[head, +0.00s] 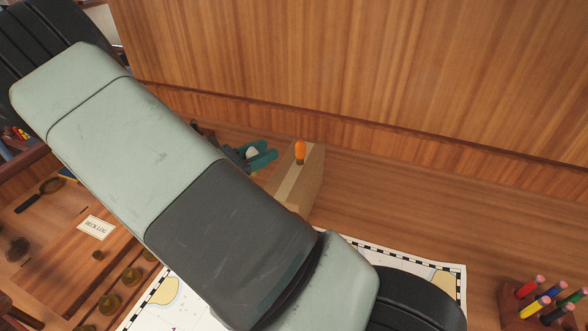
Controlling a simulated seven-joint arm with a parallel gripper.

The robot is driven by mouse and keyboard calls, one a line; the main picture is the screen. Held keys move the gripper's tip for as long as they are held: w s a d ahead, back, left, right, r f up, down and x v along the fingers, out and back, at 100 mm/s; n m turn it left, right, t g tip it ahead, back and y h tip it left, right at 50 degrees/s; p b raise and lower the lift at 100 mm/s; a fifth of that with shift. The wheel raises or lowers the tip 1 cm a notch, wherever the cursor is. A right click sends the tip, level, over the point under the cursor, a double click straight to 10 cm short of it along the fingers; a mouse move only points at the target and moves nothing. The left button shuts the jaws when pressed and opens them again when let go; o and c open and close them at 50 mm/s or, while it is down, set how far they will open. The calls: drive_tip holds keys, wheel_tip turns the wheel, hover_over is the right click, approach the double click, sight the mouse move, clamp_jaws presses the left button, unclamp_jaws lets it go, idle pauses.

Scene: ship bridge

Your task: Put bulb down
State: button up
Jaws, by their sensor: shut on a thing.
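My gripper (262,156) has teal fingers and shows beyond my arm in the middle of the head view, partly hidden by the arm. It is shut on a small pale, rounded bulb (251,153), of which only a part shows. The gripper is just left of a light wooden box (311,187). An orange bulb (300,150) stands upright at the top of this box. The arm hides the box's left part. I cannot tell whether the held bulb touches anything.
A chart (452,277) lies in front, partly under my arm. A holder (515,309) with several coloured pencils stands at lower right. At left are a labelled wooden tray (65,268), a magnifying glass (40,194) and brass pieces (109,303). A wooden panel (350,60) rises behind. The counter right of the box is clear.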

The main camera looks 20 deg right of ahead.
drive_tip(key=d+r+g, duration=0.1)
drive_tip(key=d+r, duration=0.4)
drive_tip(key=d, duration=0.2)
drive_tip(key=m, duration=0.1)
hover_over(294, 177)
wheel_tip(294, 177, down, 10)
drive_tip(key=shift+f, duration=0.15)
drive_tip(key=o, duration=0.7)
